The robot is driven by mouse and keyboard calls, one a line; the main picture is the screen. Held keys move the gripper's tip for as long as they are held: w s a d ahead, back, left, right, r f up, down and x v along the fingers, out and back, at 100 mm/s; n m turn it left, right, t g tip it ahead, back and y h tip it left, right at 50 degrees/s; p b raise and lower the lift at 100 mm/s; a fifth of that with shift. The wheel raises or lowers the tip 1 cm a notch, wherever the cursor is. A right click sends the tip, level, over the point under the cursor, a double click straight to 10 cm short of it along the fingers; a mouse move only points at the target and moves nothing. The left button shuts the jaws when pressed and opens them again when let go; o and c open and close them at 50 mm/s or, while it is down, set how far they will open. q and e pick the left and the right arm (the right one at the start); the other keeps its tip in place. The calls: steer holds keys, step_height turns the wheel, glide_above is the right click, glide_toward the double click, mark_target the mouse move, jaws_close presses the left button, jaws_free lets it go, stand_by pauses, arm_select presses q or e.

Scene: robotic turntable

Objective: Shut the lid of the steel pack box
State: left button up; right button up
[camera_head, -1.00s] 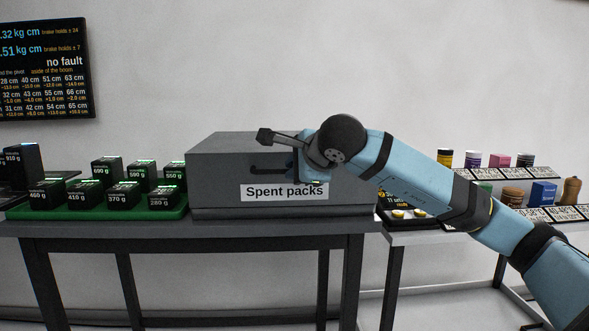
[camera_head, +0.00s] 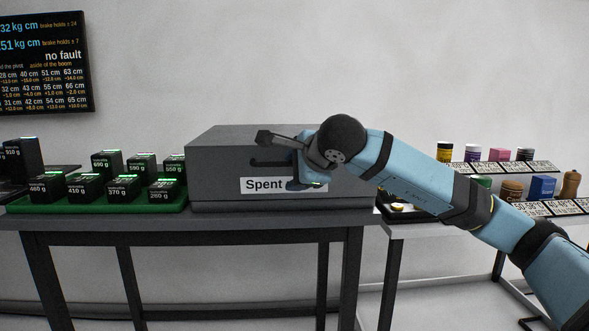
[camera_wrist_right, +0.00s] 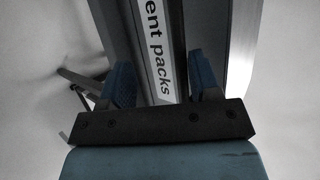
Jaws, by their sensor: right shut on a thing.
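The steel pack box (camera_head: 226,172) is a grey box with a dark handle (camera_head: 262,163) and a "Spent packs" label (camera_head: 258,184) on its front. It stands on a dark table. Its lid top (camera_head: 245,135) looks flat, and I see no clear gap below it. My right gripper (camera_head: 306,178) is at the front of the box, right of the handle, covering part of the label. In the right wrist view, the fingers of my right gripper (camera_wrist_right: 163,82) lie either side of the label (camera_wrist_right: 160,45). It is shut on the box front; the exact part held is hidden. My left gripper is not in view.
A green tray (camera_head: 100,207) with several black packs stands left of the box on the dark table (camera_head: 200,224). A pale table (camera_head: 425,231) with bottles and cards is at the right. My right arm crosses above it. A wall screen (camera_head: 45,62) hangs at upper left.

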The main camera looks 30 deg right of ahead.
arm_select(q)
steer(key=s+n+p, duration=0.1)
steer(key=p, duration=0.1)
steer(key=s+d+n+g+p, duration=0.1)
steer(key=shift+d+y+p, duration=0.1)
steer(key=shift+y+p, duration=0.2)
steer(key=shift+p, duration=0.1)
arm_select(e)
steer(key=v, duration=1.3)
steer(key=shift+s+r, duration=0.15)
steer(key=shift+s, duration=0.2)
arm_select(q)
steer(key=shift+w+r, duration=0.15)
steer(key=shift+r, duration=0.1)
